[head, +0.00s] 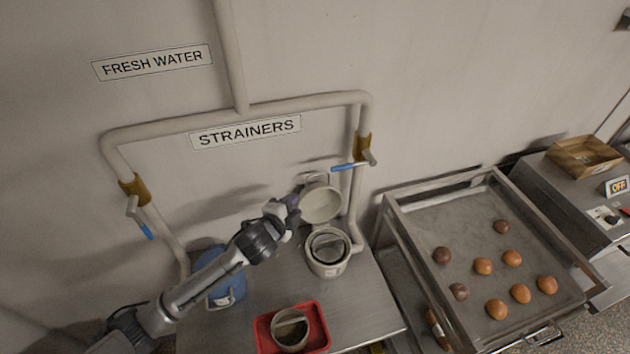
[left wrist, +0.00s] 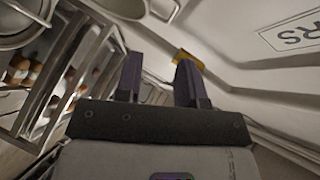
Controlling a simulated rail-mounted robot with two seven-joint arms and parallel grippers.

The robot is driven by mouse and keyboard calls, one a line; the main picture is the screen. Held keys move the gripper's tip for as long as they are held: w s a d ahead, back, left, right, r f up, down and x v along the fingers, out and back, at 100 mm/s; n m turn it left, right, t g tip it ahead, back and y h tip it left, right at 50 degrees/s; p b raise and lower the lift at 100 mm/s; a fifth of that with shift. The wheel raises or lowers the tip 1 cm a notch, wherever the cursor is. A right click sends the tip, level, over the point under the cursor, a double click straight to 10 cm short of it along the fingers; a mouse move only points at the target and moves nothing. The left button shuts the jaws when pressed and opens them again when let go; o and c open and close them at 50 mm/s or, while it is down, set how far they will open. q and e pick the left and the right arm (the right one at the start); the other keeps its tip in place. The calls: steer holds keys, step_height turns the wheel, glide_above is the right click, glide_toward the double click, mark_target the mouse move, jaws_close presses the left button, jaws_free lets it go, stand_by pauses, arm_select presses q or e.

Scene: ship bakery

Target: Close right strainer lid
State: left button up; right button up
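The right strainer (head: 328,262) is a pale round housing on the metal bench, with a dark basket or opening showing inside. Its round cream lid (head: 321,204) stands raised, tilted back toward the wall behind the opening. My left gripper (head: 290,211) is just left of the raised lid; the head view does not show clearly whether it touches. In the left wrist view the two dark fingers (left wrist: 160,82) are apart with nothing between them. A pale round rim (left wrist: 22,22) shows at that view's upper left; I cannot tell which part it is. My right gripper is out of view.
A blue left strainer (head: 228,288) stands partly behind my left arm. A red tray (head: 263,335) with a round basket (head: 290,330) is at the bench front. Blue-handled valves (head: 343,167) sit on the pipes. A rack with a bun tray (head: 450,215) stands at right.

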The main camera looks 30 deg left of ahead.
mark_target(317, 176)
arm_select(q)
steer(key=shift+m+t, duration=0.3)
steer(key=shift+m, duration=0.1)
steer(key=x, duration=0.4)
steer(key=r+p+x, duration=0.1)
steer(key=x, duration=0.8)
steer(key=shift+w+a+r, duration=0.1)
steer(key=shift+a+r, duration=0.2)
steer(key=shift+x, duration=1.05)
steer(key=shift+c, duration=0.3)
steer(key=c, duration=0.3)
jaws_close()
